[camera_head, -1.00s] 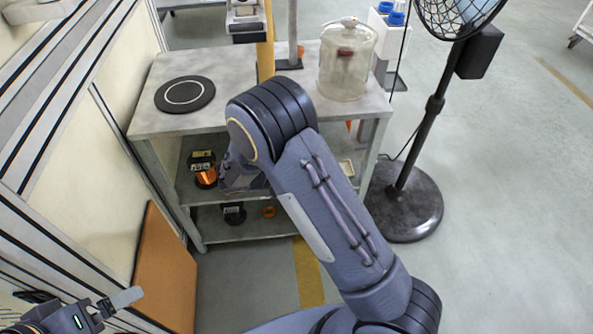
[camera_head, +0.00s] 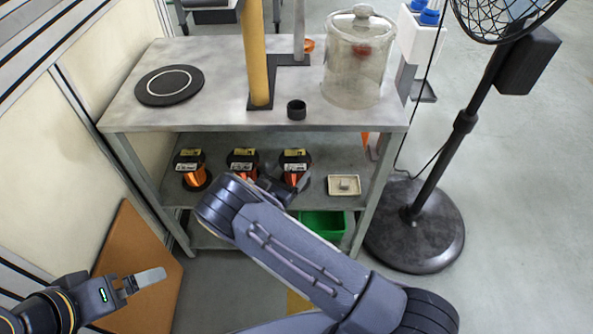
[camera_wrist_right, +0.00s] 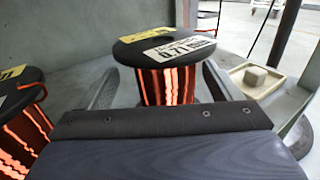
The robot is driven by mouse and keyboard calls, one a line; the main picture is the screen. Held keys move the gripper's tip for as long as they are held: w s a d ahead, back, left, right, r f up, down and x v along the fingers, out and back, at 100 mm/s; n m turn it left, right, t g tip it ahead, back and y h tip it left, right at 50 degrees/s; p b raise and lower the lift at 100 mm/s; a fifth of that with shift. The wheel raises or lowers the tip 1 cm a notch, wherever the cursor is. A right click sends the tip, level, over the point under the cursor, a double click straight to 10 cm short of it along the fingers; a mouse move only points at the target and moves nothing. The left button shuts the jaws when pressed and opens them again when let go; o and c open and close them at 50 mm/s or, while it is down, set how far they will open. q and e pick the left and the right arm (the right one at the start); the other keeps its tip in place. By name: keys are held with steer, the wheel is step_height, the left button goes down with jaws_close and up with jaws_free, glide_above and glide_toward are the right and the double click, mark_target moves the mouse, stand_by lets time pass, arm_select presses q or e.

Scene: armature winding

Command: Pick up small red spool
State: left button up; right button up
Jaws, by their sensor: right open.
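Three wire spools with black flanges and copper-red windings stand on the middle shelf in the head view: a left one (camera_head: 193,172), a middle one (camera_head: 242,165) and a right one (camera_head: 294,163). My right gripper (camera_head: 287,187) is at the right spool, partly hidden by its own arm. In the right wrist view the open fingers of my right gripper (camera_wrist_right: 160,88) lie on either side of a spool labelled 0.71 (camera_wrist_right: 168,50); contact cannot be told. Part of another spool (camera_wrist_right: 22,110) shows at left. My left gripper (camera_head: 140,282) is low at left, away from the shelf.
The shelf unit's top (camera_head: 215,110) carries a black disc (camera_head: 169,85), a yellow post (camera_head: 257,55), a small black cup (camera_head: 296,109) and a glass jar (camera_head: 357,75). A small tray (camera_head: 344,185) sits right of the spools. A green bin (camera_head: 322,223) is below. A fan stand (camera_head: 420,225) is at right.

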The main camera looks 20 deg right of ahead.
steer(key=x, duration=0.2)
steer(key=b+x, duration=0.1)
steer(key=x, duration=0.1)
steer(key=shift+s+d+f, duration=0.1)
steer(key=shift+d+f, duration=0.05)
steer(key=shift+d, duration=0.2)
jaws_close()
